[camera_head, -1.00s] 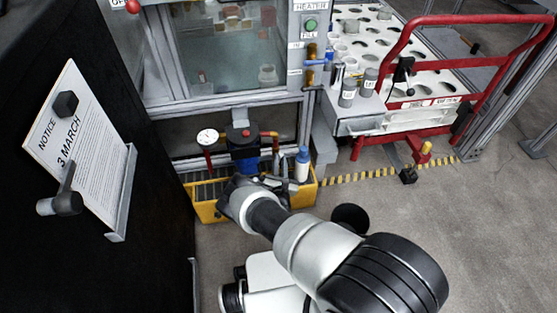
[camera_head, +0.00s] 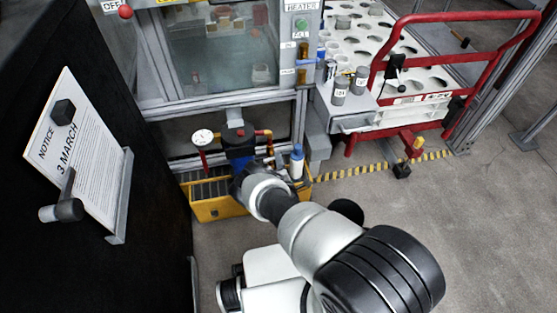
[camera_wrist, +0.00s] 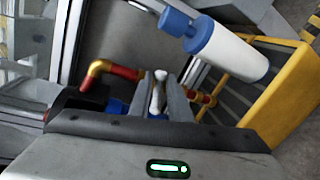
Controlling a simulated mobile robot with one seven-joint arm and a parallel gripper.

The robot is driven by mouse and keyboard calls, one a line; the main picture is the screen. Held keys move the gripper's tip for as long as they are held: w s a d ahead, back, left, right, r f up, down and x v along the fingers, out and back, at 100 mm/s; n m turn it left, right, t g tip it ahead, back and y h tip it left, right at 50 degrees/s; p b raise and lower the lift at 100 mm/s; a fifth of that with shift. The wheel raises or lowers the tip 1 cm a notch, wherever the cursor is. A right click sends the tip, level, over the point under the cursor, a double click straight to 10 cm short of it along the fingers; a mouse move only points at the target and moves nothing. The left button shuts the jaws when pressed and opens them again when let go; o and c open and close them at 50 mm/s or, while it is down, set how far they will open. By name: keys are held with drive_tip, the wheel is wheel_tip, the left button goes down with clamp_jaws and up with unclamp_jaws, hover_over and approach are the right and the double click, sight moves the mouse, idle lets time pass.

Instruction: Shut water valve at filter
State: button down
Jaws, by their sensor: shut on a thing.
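The filter has a blue housing (camera_head: 242,163) with a dark head (camera_head: 238,136), and red and brass pipe (camera_head: 264,133) runs off to its right. In the wrist view the pipe (camera_wrist: 122,73) has a brass elbow and passes behind my fingers. My gripper (camera_wrist: 158,97) is shut on a slim pale lever (camera_wrist: 157,88), apparently the valve handle, which stands between the two grey fingers. In the head view my wrist is in front of the filter's lower part and hides the fingertips and the valve. How far the valve is turned cannot be told.
A yellow crate (camera_head: 218,209) stands below the filter. A white bottle with a blue cap (camera_head: 297,161) stands close right of my wrist. A pressure gauge (camera_head: 203,137) is at left. A red-railed cart (camera_head: 408,99) stands at right; open floor lies in front.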

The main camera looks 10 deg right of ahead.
drive_tip(key=shift+d+f+m+y, duration=0.1)
drive_tip(key=shift+f+m+y, duration=0.1)
drive_tip(key=shift+m, duration=0.4)
drive_tip(key=shift+f+m+y, duration=0.1)
drive_tip(key=shift+m+y, duration=0.1)
drive_tip(key=shift+m, duration=0.4)
drive_tip(key=c, duration=1.8)
unclamp_jaws()
drive_tip(key=shift+f, duration=0.1)
drive_tip(key=shift+o, duration=0.2)
